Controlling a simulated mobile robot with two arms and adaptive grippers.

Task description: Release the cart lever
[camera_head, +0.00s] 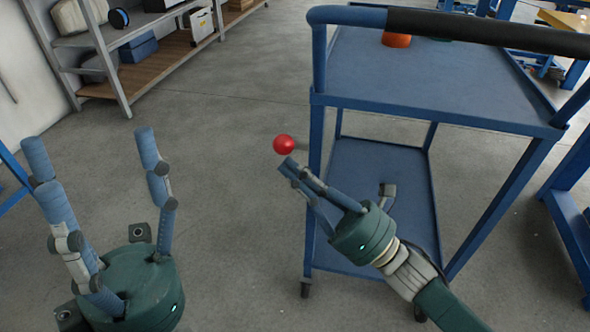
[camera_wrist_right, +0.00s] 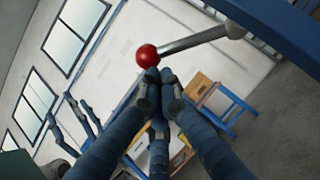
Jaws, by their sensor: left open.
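The cart lever has a red ball knob (camera_head: 283,145) on a short grey rod at the left side of the blue cart (camera_head: 440,85). In the right wrist view the red knob (camera_wrist_right: 147,55) sits at the end of a metal rod (camera_wrist_right: 195,41) that leads right to the cart's blue frame. My right gripper (camera_head: 290,166) is beside the cart, its fingertips just below the knob. In the wrist view its fingers (camera_wrist_right: 153,78) come together right under the knob; whether they touch it is unclear. My left gripper (camera_head: 91,146) is open and empty, apart from the cart.
The cart has a black handle grip (camera_head: 480,31), and an orange object (camera_head: 396,40) on its top shelf. A grey shelf rack (camera_head: 150,85) with boxes stands at the back left. Blue framework (camera_head: 572,215) is at the right. The floor between rack and cart is clear.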

